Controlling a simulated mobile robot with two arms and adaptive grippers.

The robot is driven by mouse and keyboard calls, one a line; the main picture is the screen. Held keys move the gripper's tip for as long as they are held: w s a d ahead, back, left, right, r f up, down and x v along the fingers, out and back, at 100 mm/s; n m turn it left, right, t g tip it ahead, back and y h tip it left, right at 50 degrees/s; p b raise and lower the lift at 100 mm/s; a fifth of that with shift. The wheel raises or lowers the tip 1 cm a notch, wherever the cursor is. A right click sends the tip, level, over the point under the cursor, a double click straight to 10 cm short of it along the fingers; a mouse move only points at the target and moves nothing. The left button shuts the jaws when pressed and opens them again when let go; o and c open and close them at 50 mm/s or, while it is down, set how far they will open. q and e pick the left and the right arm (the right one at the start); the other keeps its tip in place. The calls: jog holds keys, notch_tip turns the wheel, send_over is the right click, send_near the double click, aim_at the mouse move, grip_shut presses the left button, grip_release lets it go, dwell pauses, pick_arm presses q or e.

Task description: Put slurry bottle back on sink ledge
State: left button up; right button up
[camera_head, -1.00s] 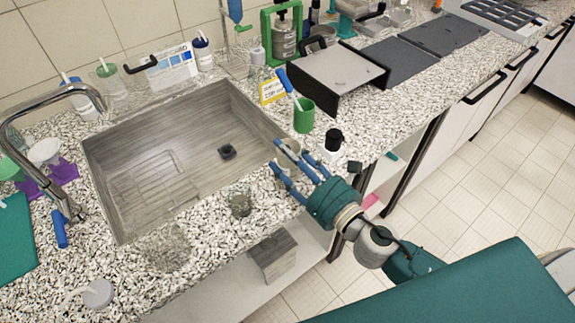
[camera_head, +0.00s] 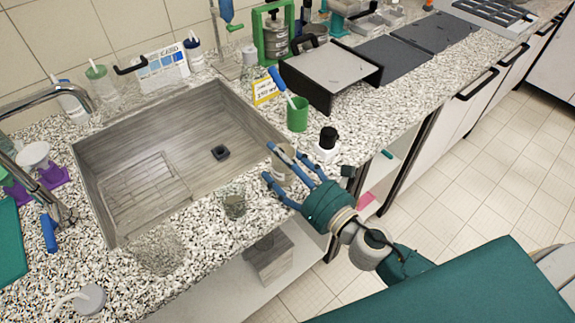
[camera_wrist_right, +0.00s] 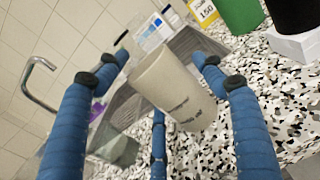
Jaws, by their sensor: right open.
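A pale beige cylinder with small dark print (camera_wrist_right: 172,88), which I take for the slurry bottle, stands at the sink's right edge. In the head view the bottle (camera_head: 282,166) is partly hidden by my fingers. My right gripper (camera_head: 269,162) is open, with its blue fingers spread around the bottle. In the right wrist view the open fingers (camera_wrist_right: 158,80) lie on both sides of it, with gaps showing. The grey sink (camera_head: 150,155) is just left of the bottle, and its speckled ledge (camera_head: 262,205) runs along the front. My left gripper is not in view.
A clear beaker (camera_head: 234,203) stands on the front ledge near my fingers. The tap (camera_head: 40,110) is at left.

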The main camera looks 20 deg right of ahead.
jog(key=b+v, duration=0.7)
jog(key=v, duration=0.5)
jog(key=shift+r, duration=0.2)
